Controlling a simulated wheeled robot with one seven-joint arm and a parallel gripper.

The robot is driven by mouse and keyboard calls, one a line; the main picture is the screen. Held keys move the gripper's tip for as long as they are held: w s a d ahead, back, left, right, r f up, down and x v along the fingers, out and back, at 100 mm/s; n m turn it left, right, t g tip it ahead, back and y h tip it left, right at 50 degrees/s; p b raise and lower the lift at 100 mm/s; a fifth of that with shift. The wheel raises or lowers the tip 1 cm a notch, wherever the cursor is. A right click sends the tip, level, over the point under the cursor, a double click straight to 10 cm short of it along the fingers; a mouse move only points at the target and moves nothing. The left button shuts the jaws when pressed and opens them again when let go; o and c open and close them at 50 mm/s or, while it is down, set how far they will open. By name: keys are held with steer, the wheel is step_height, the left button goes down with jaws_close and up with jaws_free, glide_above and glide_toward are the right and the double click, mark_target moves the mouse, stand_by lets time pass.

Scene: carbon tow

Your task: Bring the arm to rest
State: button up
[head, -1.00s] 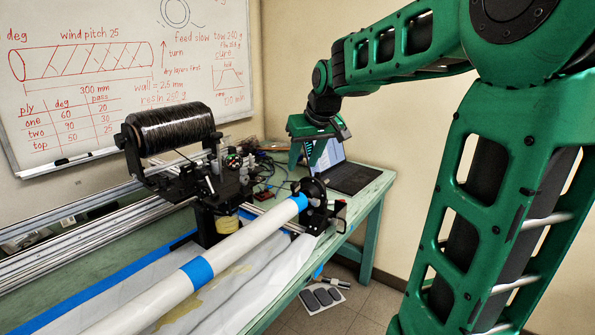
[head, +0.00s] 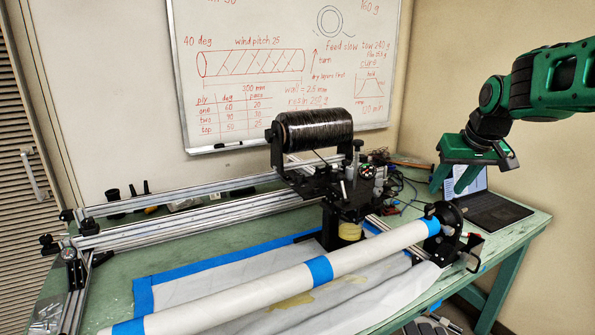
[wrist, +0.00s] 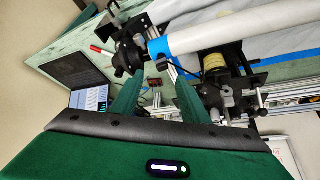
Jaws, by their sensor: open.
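My gripper (head: 452,186) hangs at the right of the head view, in front of the laptop and above the bench's right end. Its green fingers are apart with nothing held between them. In the wrist view, the gripper (wrist: 157,97) shows two separated fingers, with the chuck and bench parts beyond them. My green arm reaches in from the right edge of the head view.
A white tube (head: 270,285) with blue bands runs to a black chuck (head: 441,222). The black tow spool (head: 315,130) stands on the carriage behind it. An open laptop (head: 497,213) sits on the green bench (head: 535,225), close to the gripper. Open floor lies right of the bench.

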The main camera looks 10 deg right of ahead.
steer(key=s+a+f+m+g, duration=0.1)
steer(key=s+f, duration=0.3)
steer(key=s, duration=0.6)
steer(key=s+a+f+m+g, duration=0.1)
steer(key=s+f+g, duration=0.2)
steer(key=s, duration=0.7)
steer(key=s+a+f+m+g+y, duration=0.1)
steer(key=s+a+f+m+g, duration=0.1)
steer(key=s+f, duration=0.5)
steer(key=s, duration=0.3)
steer(key=shift+f, duration=0.1)
steer(key=shift+w+f, duration=0.25)
steer(key=shift+w, duration=0.3)
